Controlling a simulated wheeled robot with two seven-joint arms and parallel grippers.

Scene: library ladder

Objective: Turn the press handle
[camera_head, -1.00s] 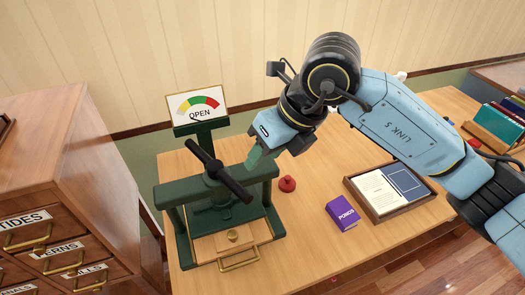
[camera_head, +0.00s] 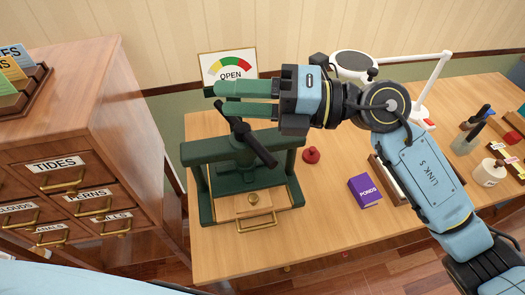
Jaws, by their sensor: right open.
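The green press (camera_head: 205,154) stands on the wooden table. Its black bar handle (camera_head: 258,148) runs slantwise across the top, from upper left to lower right. A gauge sign (camera_head: 229,65) behind it has colored segments and reads "OPEN". My right gripper (camera_head: 222,99) reaches in from the right above the press, with two green fingers pointing left and spread apart. The handle's upper end lies near the fingers and is partly hidden by them; I cannot tell whether they touch. The press drawer (camera_head: 230,207) has a brass knob and pull. My left gripper is not in view.
A red knobbed object (camera_head: 311,155) and a purple "PONDS" book (camera_head: 364,191) lie right of the press. A labeled drawer cabinet (camera_head: 105,130) stands at left. A white lamp (camera_head: 432,80), a jar (camera_head: 489,172) and small items are at right. The table's front right is clear.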

